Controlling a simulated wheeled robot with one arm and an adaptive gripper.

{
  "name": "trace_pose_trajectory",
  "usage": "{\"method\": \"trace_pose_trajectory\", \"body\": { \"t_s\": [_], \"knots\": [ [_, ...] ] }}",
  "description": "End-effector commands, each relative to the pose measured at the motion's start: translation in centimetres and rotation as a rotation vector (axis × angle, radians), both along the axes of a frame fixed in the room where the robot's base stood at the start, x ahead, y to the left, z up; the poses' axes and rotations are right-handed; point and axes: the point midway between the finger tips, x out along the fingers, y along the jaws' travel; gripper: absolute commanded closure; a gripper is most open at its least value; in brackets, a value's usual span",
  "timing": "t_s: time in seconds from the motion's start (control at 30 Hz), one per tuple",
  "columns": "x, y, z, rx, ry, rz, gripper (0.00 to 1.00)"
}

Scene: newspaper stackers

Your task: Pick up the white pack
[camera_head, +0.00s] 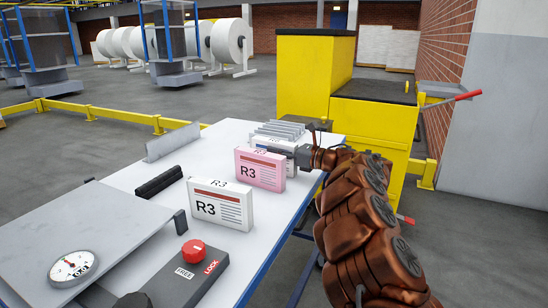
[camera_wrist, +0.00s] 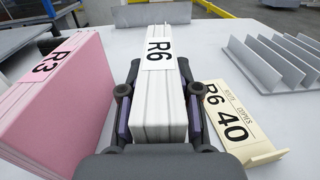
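A white pack labelled R6 (camera_wrist: 158,105) stands upright between the fingers of my gripper (camera_wrist: 160,70) in the wrist view. The fingers lie along both sides of it, very close, with what looks like a narrow gap; firm contact does not show. In the head view my gripper (camera_head: 303,155) is at this white pack (camera_head: 272,143), partly hidden behind a pink R3 pack (camera_head: 260,170). The pink pack (camera_wrist: 55,100) is left of my gripper in the wrist view. Another white pack, labelled R3 (camera_head: 220,205), stands nearer in the head view.
A cream R6 40 sign (camera_wrist: 235,125) stands close right of my gripper. Grey divider plates (camera_wrist: 275,60) are beyond it. A scale with a dial (camera_head: 72,267) and a red-knobbed lock (camera_head: 193,250) are at the near end of the white table (camera_head: 130,180). Yellow cabinets (camera_head: 315,75) stand behind.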

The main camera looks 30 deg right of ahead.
Motion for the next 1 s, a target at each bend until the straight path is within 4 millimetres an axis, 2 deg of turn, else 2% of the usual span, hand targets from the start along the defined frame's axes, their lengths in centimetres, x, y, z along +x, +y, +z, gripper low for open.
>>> {"method": "trace_pose_trajectory", "body": {
  "t_s": [0.03,0.27,0.73,0.87,1.0],
  "knots": [
    [0.0,0.0,0.0,0.000,0.000,0.000,0.76],
    [0.0,0.0,0.0,0.000,0.000,0.000,1.00],
    [0.0,0.0,0.3,0.000,-0.001,-0.001,1.00],
    [0.0,-0.1,1.7,0.000,-0.003,-0.001,1.00],
    [0.0,-0.1,4.2,-0.001,-0.002,-0.001,1.00]
  ]
}}
